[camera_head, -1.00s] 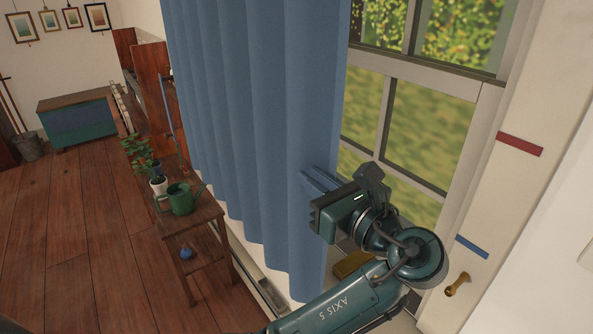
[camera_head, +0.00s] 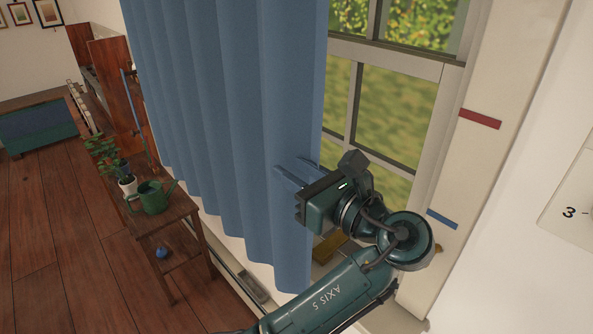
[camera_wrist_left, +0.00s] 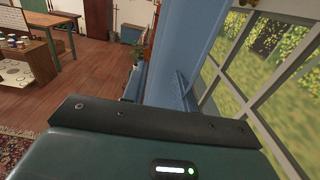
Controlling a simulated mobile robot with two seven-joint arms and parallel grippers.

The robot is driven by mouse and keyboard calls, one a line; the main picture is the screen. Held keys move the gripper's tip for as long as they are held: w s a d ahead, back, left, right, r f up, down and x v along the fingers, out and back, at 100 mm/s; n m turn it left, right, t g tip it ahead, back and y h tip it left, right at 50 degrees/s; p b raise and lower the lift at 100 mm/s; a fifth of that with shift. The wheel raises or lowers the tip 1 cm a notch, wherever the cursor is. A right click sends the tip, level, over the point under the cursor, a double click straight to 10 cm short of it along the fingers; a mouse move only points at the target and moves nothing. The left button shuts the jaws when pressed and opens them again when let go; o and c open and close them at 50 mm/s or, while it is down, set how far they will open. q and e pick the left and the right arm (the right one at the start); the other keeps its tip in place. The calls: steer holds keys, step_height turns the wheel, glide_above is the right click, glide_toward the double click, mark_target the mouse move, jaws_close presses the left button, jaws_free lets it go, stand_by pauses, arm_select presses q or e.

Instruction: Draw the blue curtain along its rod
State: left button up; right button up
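The blue curtain (camera_head: 230,110) hangs in folds in front of the window's left part, its right edge free beside the glass. In the left wrist view the curtain (camera_wrist_left: 200,40) stands just ahead of the hand. My left gripper (camera_head: 293,173) is at the curtain's right edge, around mid height. Its two bluish fingers overlap the curtain in the head view, and I cannot tell whether cloth is pinched between them. A finger (camera_wrist_left: 184,92) also shows against the curtain in the left wrist view. The rod is out of view. My right gripper is not in view.
A red mark (camera_head: 480,119) and a blue mark (camera_head: 441,219) are on the wall right of the window (camera_head: 395,120). A wooden stand (camera_head: 185,213) with a green watering can (camera_head: 153,198) and a potted plant (camera_head: 104,152) is at left. The floor left of it is clear.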

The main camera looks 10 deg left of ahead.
mark_target(312, 118)
arm_select(q)
step_height(312, 118, up, 10)
steer(key=shift+b, duration=0.35)
